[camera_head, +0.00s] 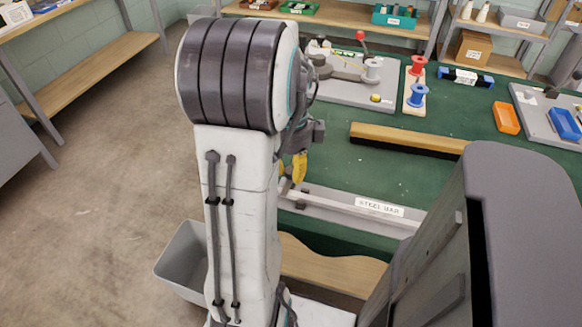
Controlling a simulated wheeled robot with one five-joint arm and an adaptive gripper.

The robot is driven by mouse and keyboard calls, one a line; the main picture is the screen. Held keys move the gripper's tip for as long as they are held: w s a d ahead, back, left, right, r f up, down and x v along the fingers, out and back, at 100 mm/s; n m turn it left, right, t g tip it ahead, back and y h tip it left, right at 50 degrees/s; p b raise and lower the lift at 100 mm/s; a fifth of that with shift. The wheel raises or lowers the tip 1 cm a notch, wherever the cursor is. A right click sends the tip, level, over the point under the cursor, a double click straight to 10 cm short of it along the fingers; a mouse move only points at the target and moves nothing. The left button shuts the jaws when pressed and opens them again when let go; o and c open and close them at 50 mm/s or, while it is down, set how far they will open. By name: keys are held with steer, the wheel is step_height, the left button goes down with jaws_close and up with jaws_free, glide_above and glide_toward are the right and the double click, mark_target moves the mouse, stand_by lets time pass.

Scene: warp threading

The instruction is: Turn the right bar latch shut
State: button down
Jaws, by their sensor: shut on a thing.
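A pale bar labelled "STEEL BAR" (380,207) lies along the near edge of the green table. Its right end is hidden behind my own grey body. At its left end a small yellow piece (299,170) stands up beside my arm, next to dark fittings; I cannot tell for sure whether it is the latch. My gripper (303,153) is mostly hidden behind my arm, just above that end of the bar. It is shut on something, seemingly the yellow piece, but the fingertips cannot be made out.
A wooden beam with dark bristles (405,138) lies across the green table (440,118) behind the bar. Farther back are a grey plate with a red-knobbed lever (345,75), red and blue spools (416,95) and an orange tray (506,117). A grey bin (178,265) stands on the floor at left.

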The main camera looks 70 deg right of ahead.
mark_target(290, 170)
steer(key=shift+f, duration=0.1)
steer(key=c, duration=0.9)
jaws_free()
steer(key=shift+r, duration=6.1)
